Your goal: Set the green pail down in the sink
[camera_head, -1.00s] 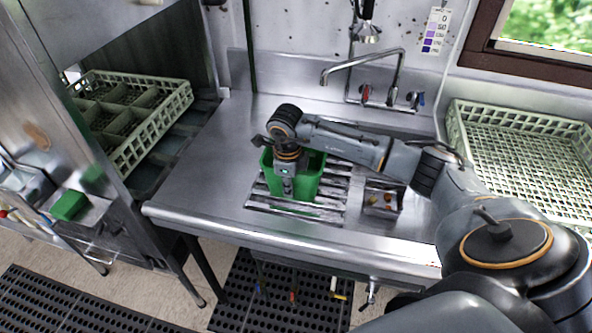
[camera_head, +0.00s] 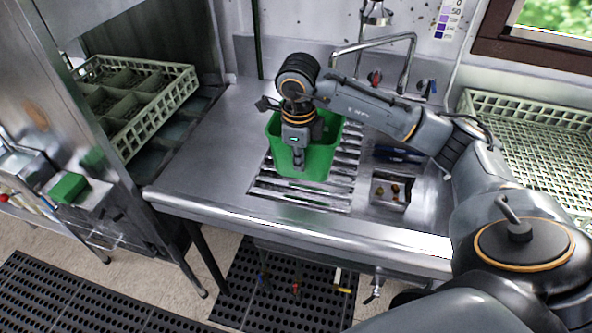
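The green pail (camera_head: 318,160) is upright over the slatted rack (camera_head: 300,194) of the metal sink (camera_head: 420,205). I cannot tell whether its bottom touches the slats. My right gripper (camera_head: 299,160) points down at the pail's near side, in front of its wall and rim. Its fingers are close together there, but the arm and wrist hide what lies between them. My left gripper is out of view.
A faucet (camera_head: 410,62) rises behind the sink. A small metal tray (camera_head: 391,190) with bits in it lies right of the pail. Pale dish racks stand at left (camera_head: 150,110) and right (camera_head: 540,140). The counter left of the pail is clear.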

